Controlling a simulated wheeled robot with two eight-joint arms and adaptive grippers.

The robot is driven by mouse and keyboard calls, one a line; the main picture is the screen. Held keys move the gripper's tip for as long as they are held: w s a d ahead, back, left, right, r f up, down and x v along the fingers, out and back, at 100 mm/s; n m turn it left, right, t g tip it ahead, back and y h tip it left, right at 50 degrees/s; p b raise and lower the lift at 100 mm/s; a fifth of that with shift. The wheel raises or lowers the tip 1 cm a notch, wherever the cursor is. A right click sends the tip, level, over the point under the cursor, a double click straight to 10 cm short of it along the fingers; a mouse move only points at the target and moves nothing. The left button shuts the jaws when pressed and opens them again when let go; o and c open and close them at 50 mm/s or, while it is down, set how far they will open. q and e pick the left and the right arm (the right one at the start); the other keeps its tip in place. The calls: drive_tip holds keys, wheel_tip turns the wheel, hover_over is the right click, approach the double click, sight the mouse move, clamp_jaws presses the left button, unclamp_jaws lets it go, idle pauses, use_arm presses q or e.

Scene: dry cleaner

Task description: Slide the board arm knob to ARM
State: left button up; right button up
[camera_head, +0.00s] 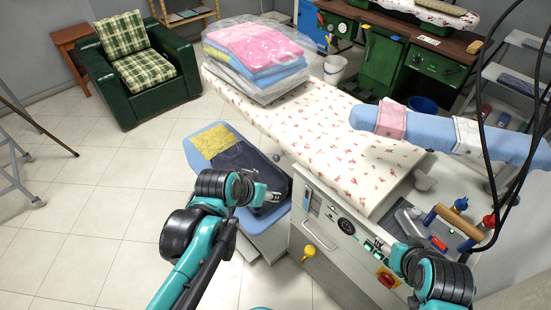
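The ironing board cabinet's front panel (327,254) carries a yellow knob (308,252) on a slanted slot or lever, a narrow vertical slider strip (306,198), a round gauge (346,226) and a red rotary switch (387,280). I cannot read the labels, so I cannot tell which control is the board arm knob. My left gripper (274,196) is left of the panel, over the dark folded cloth in view. My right gripper (378,257) is at the panel's right side, near small green-lit switches (370,247). Both grippers are too small to judge their fingers.
The padded flowered board (330,140) bears bagged folded laundry (255,55). A blue padded sleeve arm (460,135) extends above its right end. A blue tray (205,140) holds dark cloth (250,170). Black cables (485,110) hang at right.

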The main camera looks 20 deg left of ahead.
use_arm(q)
drive_tip(key=w+a+f+m+t+h, duration=0.1)
drive_tip(key=w+f+h, duration=0.1)
drive_tip(key=w, duration=0.5)
drive_tip(key=w+a+f+m+h, duration=0.1)
drive_tip(key=w+f, duration=0.2)
drive_tip(key=w, duration=0.4)
drive_tip(key=m+t+h+b, duration=0.1)
drive_tip(key=m+t+h, duration=0.1)
drive_tip(key=t+h, duration=0.15)
approach(274, 158)
drive_tip(key=w+d, duration=0.2)
drive_tip(key=w, duration=0.1)
drive_tip(key=b+x, duration=0.1)
drive_tip(key=x, duration=0.2)
drive_tip(key=f+b+x, duration=0.1)
drive_tip(key=x, duration=0.2)
drive_tip(key=shift+s, duration=0.2)
drive_tip(key=shift+w+d+f, duration=0.15)
drive_tip(key=shift+w+d, duration=0.2)
drive_tip(key=shift+w, duration=0.2)
clamp_jaws()
